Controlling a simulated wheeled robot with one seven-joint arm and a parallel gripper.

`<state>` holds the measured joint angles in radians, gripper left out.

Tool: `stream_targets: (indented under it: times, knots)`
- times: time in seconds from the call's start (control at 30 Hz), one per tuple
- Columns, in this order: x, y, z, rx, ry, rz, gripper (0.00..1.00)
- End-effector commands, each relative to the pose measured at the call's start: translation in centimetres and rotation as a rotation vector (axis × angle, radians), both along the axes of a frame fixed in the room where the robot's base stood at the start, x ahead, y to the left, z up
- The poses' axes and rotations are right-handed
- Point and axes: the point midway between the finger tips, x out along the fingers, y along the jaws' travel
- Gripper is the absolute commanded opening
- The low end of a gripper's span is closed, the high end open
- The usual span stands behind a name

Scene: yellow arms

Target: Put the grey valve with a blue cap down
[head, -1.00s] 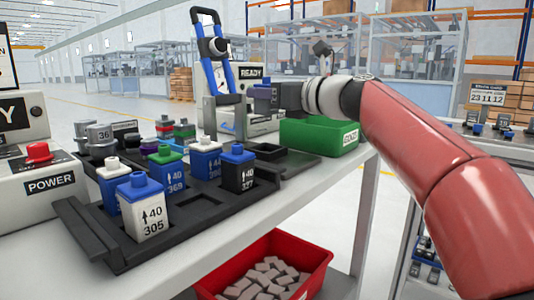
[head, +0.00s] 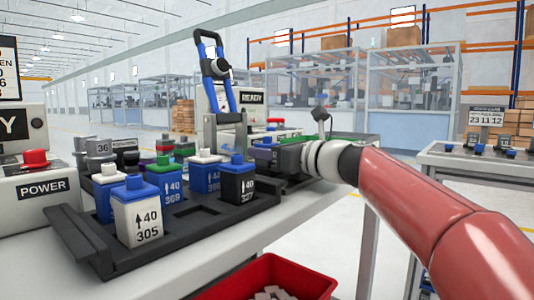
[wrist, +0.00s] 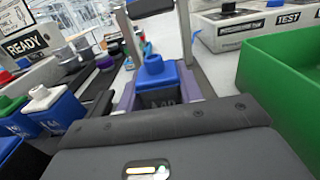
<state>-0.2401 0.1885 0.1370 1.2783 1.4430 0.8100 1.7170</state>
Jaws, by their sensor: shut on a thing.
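My gripper (wrist: 158,92) is shut on the grey valve with a blue cap (wrist: 155,78), which sits upright between the purple-sided fingers in the wrist view. The cap and the upper part of the dark grey body show; its base is hidden, so I cannot tell whether it touches anything below. In the head view my gripper (head: 268,156) is low at the far right end of the black tray (head: 185,222), near the blue-handled press (head: 229,75). The valve is mostly hidden there.
Several blue-, white- and green-capped valves stand in the tray, including a white one marked 305 (head: 139,222). A green bin (wrist: 287,75) is close on the right in the wrist view. A POWER box (head: 40,187) stands left. A red bin (head: 272,278) is below the table.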

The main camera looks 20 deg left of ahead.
Motion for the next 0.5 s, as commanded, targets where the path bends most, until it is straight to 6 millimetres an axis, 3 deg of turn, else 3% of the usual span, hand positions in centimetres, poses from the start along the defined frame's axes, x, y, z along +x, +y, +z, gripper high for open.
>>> stream_targets:
  times: [0.03,0.07,0.2,0.5]
  knots:
    - [0.00,-0.01,-0.28,0.000,0.000,0.000,0.08]
    - [0.00,0.00,-0.17,0.000,0.000,0.000,0.40]
    - [0.00,0.00,-0.14,0.000,0.000,0.000,0.58]
    - [0.00,0.00,0.09,0.000,0.000,0.000,0.58]
